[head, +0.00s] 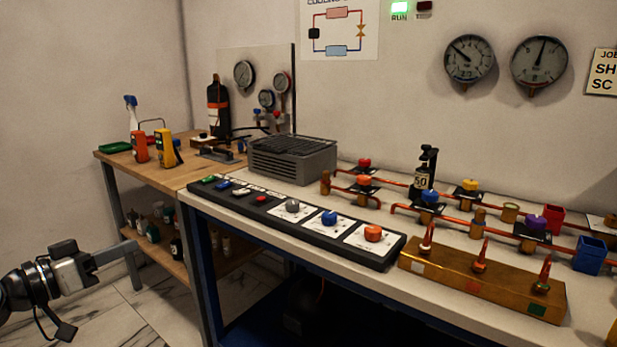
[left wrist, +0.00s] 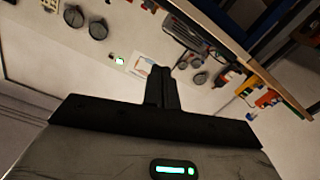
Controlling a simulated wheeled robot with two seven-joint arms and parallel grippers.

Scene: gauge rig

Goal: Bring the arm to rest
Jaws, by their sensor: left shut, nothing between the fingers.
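My left gripper (head: 122,252) is at the lower left of the head view, off the left end of the bench and in front of the wooden side table. Its fingers are together with nothing between them. In the left wrist view the shut fingers (left wrist: 161,88) point toward the wall, with only air around them. My right gripper is in neither view.
The white bench (head: 395,275) carries a black control panel (head: 262,205), a grey finned unit (head: 290,160), pipes with coloured valves and a brass block (head: 455,283). The wooden side table (head: 185,175) holds meters and a black bottle (head: 217,105). Floor near my left gripper is clear.

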